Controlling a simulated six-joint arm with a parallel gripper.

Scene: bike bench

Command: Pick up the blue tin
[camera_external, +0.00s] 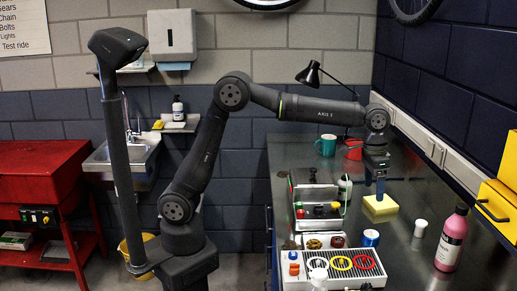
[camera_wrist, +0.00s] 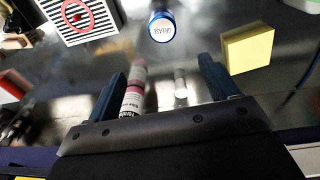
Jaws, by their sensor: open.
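The blue tin (camera_external: 370,238) stands on the dark bench beside the tray, with a pale top, in the external view. In the wrist view the blue tin (camera_wrist: 162,27) shows near the top centre, its lid lettered, beyond my fingertips. My gripper (camera_external: 379,188) points down in the external view, overlapping the yellow block and behind the tin. In the wrist view my gripper (camera_wrist: 163,78) has its two blue fingers wide apart, with nothing held between them. The tin is apart from both fingers.
A yellow block (camera_external: 380,206) lies near my gripper. A pink bottle (camera_external: 451,238) and a white-capped item (camera_external: 420,228) stand to the right. A tray with coloured rings (camera_external: 338,265) lies left of the tin. A teal mug (camera_external: 326,145) stands farther back.

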